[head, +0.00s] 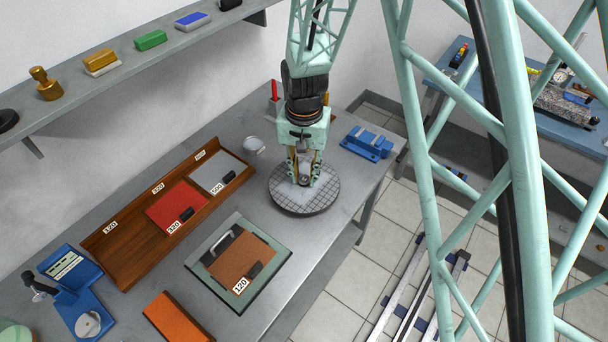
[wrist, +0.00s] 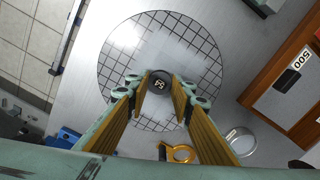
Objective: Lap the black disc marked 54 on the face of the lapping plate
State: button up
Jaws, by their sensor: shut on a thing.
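The lapping plate (head: 294,205) is a round grey disc with a grid of dark grooves on the bench. In the wrist view the plate (wrist: 116,62) has a pale, smeared patch across its middle that hides part of the grid. The black disc (wrist: 159,83) shows its mark, 54, between my fingertips. My gripper (wrist: 158,92) is shut on the black disc and points down over the plate's middle. The gripper (head: 304,178) also shows in the head view. The disc appears at the plate's face; I cannot tell whether it touches.
A blue vise-like fixture (head: 367,142) stands right of the plate near the bench edge. A wooden rack (head: 125,258) with labelled sheets lies to the left. A green-edged board (head: 204,262) with a brown sheet is in front.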

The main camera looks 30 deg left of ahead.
jog(key=shift+f, duration=0.1)
dwell(0.3)
jog(key=o, duration=0.9)
jog(key=c, duration=0.5)
jog(key=shift+r, duration=0.2)
jog(key=shift+r+p, duration=0.85)
jog(key=shift+r, duration=1.2)
jog(key=shift+o, duration=0.3)
jog(key=o, duration=0.5)
